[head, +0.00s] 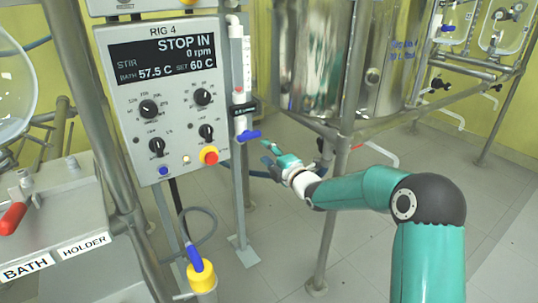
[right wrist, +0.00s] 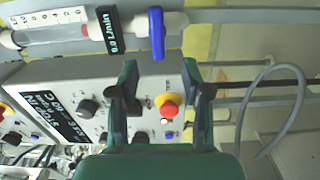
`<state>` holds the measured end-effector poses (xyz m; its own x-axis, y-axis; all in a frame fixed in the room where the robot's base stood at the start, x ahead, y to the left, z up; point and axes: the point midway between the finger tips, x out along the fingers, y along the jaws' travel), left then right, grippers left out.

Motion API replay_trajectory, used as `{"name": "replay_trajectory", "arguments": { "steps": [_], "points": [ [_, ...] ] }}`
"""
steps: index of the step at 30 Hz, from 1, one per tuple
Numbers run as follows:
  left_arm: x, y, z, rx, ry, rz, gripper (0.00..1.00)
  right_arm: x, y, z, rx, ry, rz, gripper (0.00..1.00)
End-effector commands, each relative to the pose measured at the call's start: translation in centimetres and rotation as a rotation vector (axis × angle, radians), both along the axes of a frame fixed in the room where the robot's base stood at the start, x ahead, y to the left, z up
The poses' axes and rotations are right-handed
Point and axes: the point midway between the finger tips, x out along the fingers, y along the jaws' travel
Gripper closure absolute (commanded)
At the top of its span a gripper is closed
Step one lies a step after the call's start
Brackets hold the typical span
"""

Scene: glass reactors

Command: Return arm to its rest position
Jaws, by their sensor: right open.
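My right arm (head: 352,190) is teal with a dark elbow and reaches in from the lower right in the head view. Its gripper (head: 266,153) points left toward the control panel, near a blue valve handle (head: 249,135) under a flow tube. In the right wrist view the gripper (right wrist: 159,72) has its two dark fingers spread with nothing between them. The blue handle (right wrist: 156,33) shows beyond the fingertips there, and looks apart from them. My left gripper is not in view.
The RIG 4 panel (head: 165,95) shows "STOP IN" and has a red button (head: 209,155) on a yellow collar. A metal post (head: 338,150) stands close behind my right forearm. A steel vessel (head: 350,55) is behind it. Floor (head: 490,225) is clear at the right.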

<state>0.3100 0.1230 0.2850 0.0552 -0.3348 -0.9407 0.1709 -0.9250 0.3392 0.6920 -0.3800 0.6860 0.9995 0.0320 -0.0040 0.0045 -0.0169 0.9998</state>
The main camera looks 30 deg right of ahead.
Motion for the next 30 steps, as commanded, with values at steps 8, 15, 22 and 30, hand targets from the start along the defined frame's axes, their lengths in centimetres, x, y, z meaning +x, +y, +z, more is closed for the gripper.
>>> {"name": "replay_trajectory", "arguments": {
  "steps": [8, 15, 22, 30],
  "points": [
    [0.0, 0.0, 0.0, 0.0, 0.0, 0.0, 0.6, -0.6, 0.0, 0.0, 0.0, 0.0, 0.0, 0.52],
    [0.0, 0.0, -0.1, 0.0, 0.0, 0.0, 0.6, -0.6, 0.0, 0.0, 0.0, 0.0, 0.0, 0.52],
    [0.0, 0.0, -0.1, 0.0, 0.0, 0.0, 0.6, -0.2, 1.3, -0.7, 0.006, 0.01, 0.021, 0.52],
    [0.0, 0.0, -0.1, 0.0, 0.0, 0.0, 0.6, -1.0, 9.3, -11.9, 0.117, 0.221, 0.124, 0.52]
  ]
}}
